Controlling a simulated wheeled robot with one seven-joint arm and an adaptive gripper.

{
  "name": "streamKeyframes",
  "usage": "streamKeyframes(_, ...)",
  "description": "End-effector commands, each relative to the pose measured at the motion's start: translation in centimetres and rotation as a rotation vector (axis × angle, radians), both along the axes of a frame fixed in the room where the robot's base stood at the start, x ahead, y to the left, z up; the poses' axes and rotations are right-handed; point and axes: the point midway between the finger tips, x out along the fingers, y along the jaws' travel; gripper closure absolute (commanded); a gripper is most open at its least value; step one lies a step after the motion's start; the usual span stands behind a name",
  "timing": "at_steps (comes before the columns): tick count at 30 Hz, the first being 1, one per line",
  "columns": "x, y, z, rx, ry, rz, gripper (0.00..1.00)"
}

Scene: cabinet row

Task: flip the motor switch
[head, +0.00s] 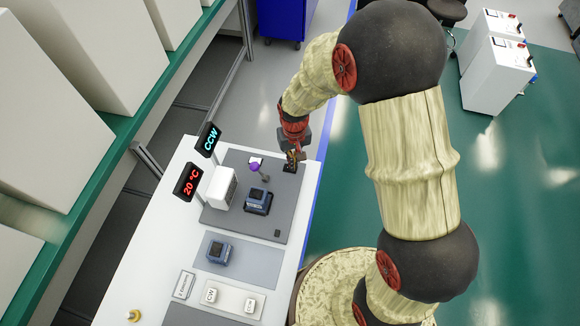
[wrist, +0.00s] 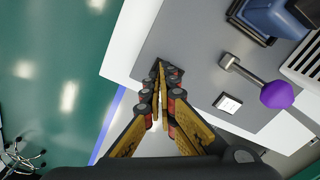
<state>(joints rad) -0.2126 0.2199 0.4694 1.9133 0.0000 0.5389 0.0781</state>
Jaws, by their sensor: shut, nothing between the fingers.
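A lever with a purple ball knob (head: 256,167) stands on the dark grey mat near the table's far end. It looks like the motor switch, though no readable label confirms this. In the wrist view the purple knob (wrist: 277,95) is at the right, on a metal rod running left to a small metal base. A small white plate (wrist: 228,103) lies beside it on the mat. My gripper (head: 292,166) is to the right of the lever, near the table's right edge, touching nothing visible. In the wrist view its fingers (wrist: 161,70) are together and empty, apart from the knob.
A white box (head: 221,188) and a blue device (head: 257,201) stand near the lever. Displays read CCW (head: 208,139) and 20 °C (head: 187,182). Another blue device (head: 218,252) and CW-marked white blocks (head: 211,295) are nearer. A shelf (head: 112,130) runs along the left.

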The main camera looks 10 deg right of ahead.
Motion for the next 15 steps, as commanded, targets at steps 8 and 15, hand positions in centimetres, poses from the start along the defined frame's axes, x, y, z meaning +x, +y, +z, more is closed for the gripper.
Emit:
streamKeyframes(8,0.00,0.00,-0.42,0.000,0.000,0.000,1.00)
streamKeyframes(15,0.01,0.00,-0.74,0.000,0.000,0.000,1.00)
